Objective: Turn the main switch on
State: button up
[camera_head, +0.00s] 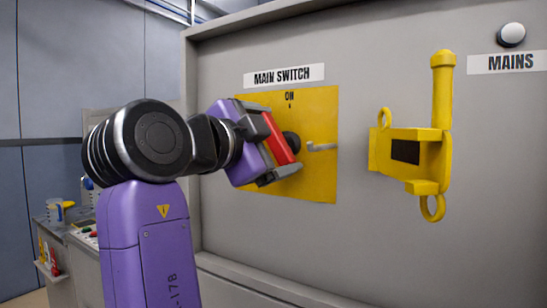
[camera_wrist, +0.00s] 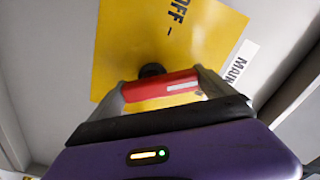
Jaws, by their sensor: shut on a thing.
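The main switch is a red handle (camera_head: 281,140) on a black hub (camera_head: 292,142), in front of a yellow plate (camera_head: 318,175). "ON" with a short mark shows at the plate's top in the head view. My gripper (camera_head: 272,145) is shut on the red handle, which looks tilted in the head view. In the wrist view the red handle (camera_wrist: 160,87) lies between the two grey fingers of my gripper (camera_wrist: 161,90). The yellow plate (camera_wrist: 205,35) behind it shows "OFF" with a mark. The fingers hide the handle's ends.
A "MAIN SWITCH" label (camera_head: 284,75) sits above the plate. To its right a yellow bracket with rings and an upright bar (camera_head: 440,110) sticks out from the grey cabinet (camera_head: 355,230). A round white "MAINS" lamp (camera_head: 511,34) is at upper right. A cluttered bench (camera_head: 62,225) stands at left.

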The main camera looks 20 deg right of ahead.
jog(key=m+b, duration=0.1)
jog(key=m, duration=0.1)
jog(key=m+b, duration=0.1)
jog(key=m, duration=0.1)
jog(key=m+b, duration=0.1)
jog(key=m, duration=0.1)
jog(key=shift+s+d, duration=0.15)
jog(key=shift+s, duration=0.15)
jog(key=shift+m, duration=0.4)
jog(key=o, duration=1.1)
jog(key=shift+c, duration=0.2)
jog(key=v, duration=0.7)
jog(key=shift+s+a, duration=0.25)
jog(key=shift+a, duration=0.05)
